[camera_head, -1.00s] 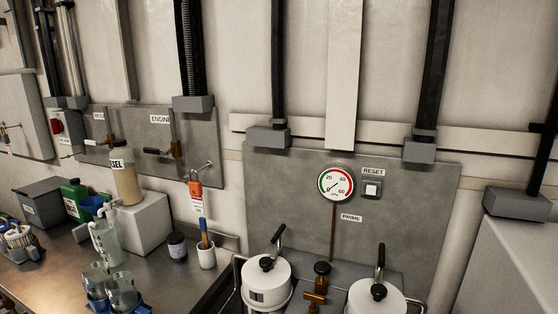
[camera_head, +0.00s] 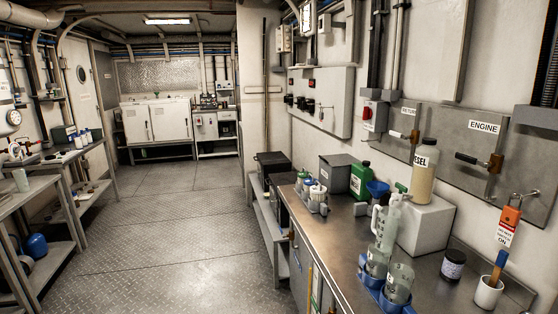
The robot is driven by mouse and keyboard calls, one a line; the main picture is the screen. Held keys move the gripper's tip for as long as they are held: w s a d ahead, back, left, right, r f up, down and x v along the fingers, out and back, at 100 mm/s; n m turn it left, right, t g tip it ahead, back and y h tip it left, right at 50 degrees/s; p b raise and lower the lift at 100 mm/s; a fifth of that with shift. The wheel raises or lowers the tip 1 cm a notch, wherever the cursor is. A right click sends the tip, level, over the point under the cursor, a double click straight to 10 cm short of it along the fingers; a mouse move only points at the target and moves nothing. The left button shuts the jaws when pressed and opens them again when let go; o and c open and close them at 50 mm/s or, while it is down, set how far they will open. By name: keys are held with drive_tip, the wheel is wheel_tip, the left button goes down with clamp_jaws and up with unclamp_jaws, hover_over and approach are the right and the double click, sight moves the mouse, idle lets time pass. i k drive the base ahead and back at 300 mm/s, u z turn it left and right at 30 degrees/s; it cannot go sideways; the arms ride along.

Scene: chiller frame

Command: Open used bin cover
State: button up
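A grey box with a closed, flat, sloping lid (camera_head: 338,161) stands on the right-hand steel bench, against the wall. It may be the used bin; no label on it can be read in the current view. Dark boxes (camera_head: 272,160) stand just beyond it at the far end of the bench, and I cannot tell whether one of them is the bin. My gripper is not in view.
The bench (camera_head: 335,232) holds a green jug (camera_head: 360,179), a fuel bottle (camera_head: 424,172), a white block (camera_head: 426,226), and beakers in a blue holder (camera_head: 386,282). The floor aisle (camera_head: 185,235) is clear. Another bench with shelves (camera_head: 35,185) lines the left.

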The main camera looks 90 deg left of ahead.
sight(334, 160)
drive_tip(key=u, duration=2.55)
drive_tip(key=i, duration=0.45)
drive_tip(key=u, duration=1.05)
drive_tip(key=i, duration=2.35)
drive_tip(key=z, duration=0.7)
drive_tip(key=i, duration=0.8)
drive_tip(key=z, duration=0.5)
